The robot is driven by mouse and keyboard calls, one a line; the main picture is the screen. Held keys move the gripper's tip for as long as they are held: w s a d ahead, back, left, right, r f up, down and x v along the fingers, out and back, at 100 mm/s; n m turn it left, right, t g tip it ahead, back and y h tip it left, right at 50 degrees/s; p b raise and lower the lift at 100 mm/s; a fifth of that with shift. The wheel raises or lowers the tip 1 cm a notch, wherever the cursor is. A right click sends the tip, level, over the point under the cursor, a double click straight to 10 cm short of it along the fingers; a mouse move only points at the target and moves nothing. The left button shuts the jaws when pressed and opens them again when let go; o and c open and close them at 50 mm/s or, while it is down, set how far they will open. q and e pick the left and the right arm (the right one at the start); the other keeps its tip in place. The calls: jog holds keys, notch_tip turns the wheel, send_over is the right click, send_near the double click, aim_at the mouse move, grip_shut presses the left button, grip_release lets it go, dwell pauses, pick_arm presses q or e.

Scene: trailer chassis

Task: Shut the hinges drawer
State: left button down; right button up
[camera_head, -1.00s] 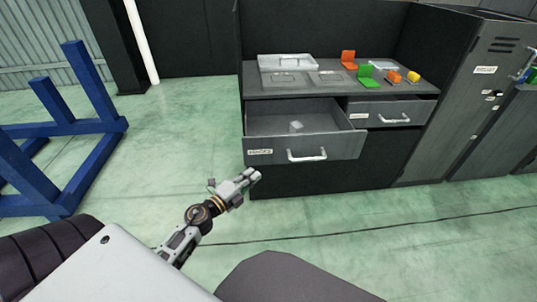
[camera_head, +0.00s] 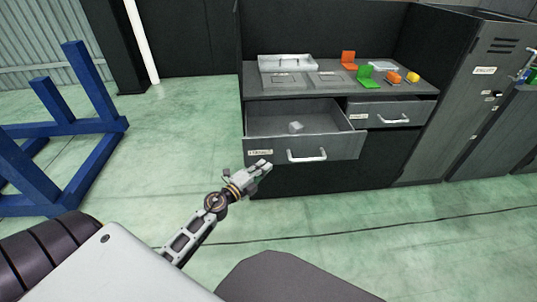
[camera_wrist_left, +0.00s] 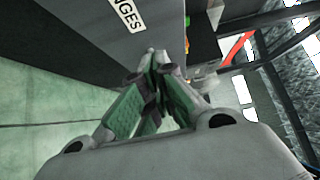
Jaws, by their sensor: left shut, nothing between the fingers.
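The hinges drawer (camera_head: 335,147) is the left drawer of the dark cabinet and stands pulled out, with a pale handle (camera_head: 307,155) on its front. A small light block (camera_head: 296,127) lies inside it. In the left wrist view its label, ending in "NGES" (camera_wrist_left: 125,14), shows on the grey front (camera_wrist_left: 90,30). My left gripper (camera_head: 266,166) is shut and empty, just in front of the drawer front's lower left part. In the left wrist view its fingertips (camera_wrist_left: 158,55) meet below the label; I cannot tell whether they touch the front. My right gripper is not in view.
A second drawer (camera_head: 393,113) at the right stands slightly out. On the cabinet top are a metal tray (camera_head: 287,62), an orange hinge (camera_head: 348,58), a green hinge (camera_head: 366,74) and small orange and yellow pieces. A blue frame (camera_head: 60,125) stands at the left. The floor between is clear.

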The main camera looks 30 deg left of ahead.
aim_at(277, 147)
pick_arm(q)
jog(key=w, duration=0.3)
jog(key=w+a, duration=0.1)
jog(key=w, duration=0.3)
jog(key=shift+a, duration=0.3)
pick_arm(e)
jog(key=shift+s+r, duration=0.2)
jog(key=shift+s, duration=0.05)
pick_arm(q)
jog(key=shift+w+b, duration=0.15)
jog(key=shift+b, duration=0.15)
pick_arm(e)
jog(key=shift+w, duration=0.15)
